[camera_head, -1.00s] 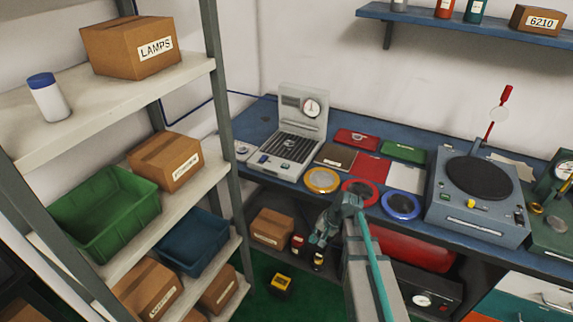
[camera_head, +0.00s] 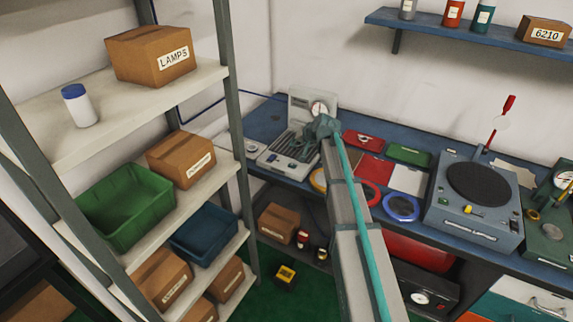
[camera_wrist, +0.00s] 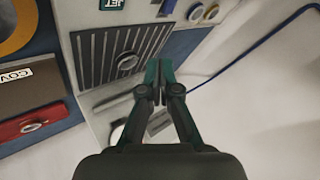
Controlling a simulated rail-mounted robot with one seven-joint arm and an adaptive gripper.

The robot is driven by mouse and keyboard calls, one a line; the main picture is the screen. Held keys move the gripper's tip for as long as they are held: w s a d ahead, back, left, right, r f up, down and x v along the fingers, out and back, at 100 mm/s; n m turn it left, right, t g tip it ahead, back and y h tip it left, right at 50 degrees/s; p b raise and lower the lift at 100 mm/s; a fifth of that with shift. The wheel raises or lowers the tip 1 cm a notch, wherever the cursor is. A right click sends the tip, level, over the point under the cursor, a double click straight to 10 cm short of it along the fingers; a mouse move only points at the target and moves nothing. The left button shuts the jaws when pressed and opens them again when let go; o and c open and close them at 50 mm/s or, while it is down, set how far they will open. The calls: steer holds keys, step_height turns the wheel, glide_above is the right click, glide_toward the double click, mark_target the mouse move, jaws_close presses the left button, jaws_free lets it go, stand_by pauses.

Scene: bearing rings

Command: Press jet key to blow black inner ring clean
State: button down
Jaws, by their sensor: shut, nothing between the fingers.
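The pale jet station (camera_head: 274,162) stands at the bench's left end, with a dark slotted grille and an upright gauge panel (camera_head: 301,97). In the wrist view a small ring (camera_wrist: 127,61) lies on the grille (camera_wrist: 98,54); its colour looks dark grey. In the head view my gripper (camera_head: 318,128) covers part of the station.
A yellow ring (camera_head: 318,180), a red ring (camera_head: 369,193) and a blue ring (camera_head: 401,207) lie right of the station. A turntable unit (camera_head: 470,225) stands further right. A blue hose (camera_wrist: 250,50) runs along the wall. A shelf rack (camera_head: 233,120) stands at the left.

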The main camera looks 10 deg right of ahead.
mark_target(294, 166)
steer(key=shift+w+a+r, duration=0.15)
steer(key=shift+w+r, duration=0.15)
steer(key=shift+r, duration=0.1)
steer(key=shift+f, duration=0.15)
steer(key=shift+f+b, duration=2.15)
steer(key=shift+f, duration=2.15)
steer(key=shift+f, duration=0.15)
steer(key=shift+f+b, duration=0.3)
steer(key=shift+b, duration=0.05)
steer(key=shift+f+b, duration=0.3)
steer(key=shift+r+p, duration=0.3)
steer(key=shift+r, duration=0.45)
